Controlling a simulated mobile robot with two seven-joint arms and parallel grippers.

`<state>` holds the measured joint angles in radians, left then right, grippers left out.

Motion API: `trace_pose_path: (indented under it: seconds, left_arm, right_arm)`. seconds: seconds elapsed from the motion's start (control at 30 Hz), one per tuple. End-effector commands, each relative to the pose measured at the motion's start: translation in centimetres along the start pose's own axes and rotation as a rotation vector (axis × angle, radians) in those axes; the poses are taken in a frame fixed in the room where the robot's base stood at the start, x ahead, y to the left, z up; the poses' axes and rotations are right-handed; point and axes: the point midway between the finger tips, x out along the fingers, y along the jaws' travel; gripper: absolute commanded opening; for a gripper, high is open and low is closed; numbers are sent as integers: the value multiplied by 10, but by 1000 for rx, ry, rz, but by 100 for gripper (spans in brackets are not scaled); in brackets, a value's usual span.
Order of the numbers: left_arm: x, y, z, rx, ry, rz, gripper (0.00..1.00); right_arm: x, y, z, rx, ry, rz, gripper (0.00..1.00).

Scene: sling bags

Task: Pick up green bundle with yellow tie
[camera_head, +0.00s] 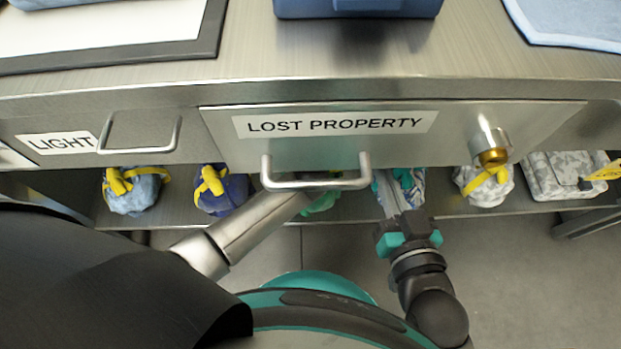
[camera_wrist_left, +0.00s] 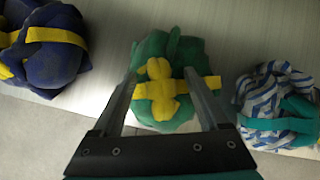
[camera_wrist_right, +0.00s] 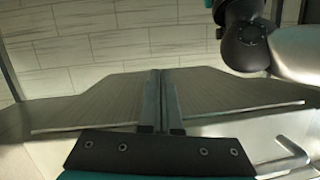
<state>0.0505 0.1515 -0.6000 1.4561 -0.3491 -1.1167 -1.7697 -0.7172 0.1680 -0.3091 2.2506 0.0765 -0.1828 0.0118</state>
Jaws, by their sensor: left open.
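The green bundle with a yellow tie (camera_wrist_left: 150,50) sits on the lower shelf in the middle of the left wrist view. In the head view only a small green part (camera_head: 322,203) shows below the drawer handle. My left gripper (camera_wrist_left: 162,78) is open, its fingers on either side of the yellow tie. I cannot tell whether they touch the bundle. In the head view the left fingers are hidden behind the drawer and handle. My right gripper (camera_wrist_right: 162,75) is shut and empty, with its fingers together; in the head view it is in front of the striped bundle.
A dark blue bundle (camera_wrist_left: 60,50) lies left of the green one and a blue-white striped bundle (camera_wrist_left: 275,100) lies right. The "LOST PROPERTY" drawer (camera_head: 420,145) and its handle (camera_head: 318,184) overhang the shelf. More bundles (camera_head: 132,190) lie along the shelf (camera_head: 350,210).

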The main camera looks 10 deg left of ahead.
Motion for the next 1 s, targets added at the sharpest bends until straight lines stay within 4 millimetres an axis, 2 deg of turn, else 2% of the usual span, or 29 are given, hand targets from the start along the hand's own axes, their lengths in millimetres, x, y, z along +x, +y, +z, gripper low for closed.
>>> trace_pose_path:
  seconds: [0.23, 0.9, 1.0]
  left_arm:
    - [0, 0, 0, 0, 0, 0, 76]
    - [0, 0, 0, 0, 0, 0, 0]
    - [0, 0, 0, 0, 0, 1, 0]
  right_arm:
    - [0, 0, 0, 1, 3, -1, 0]
    - [0, 0, -1, 0, 3, -1, 0]
    - [0, 0, -1, 0, 3, -1, 0]
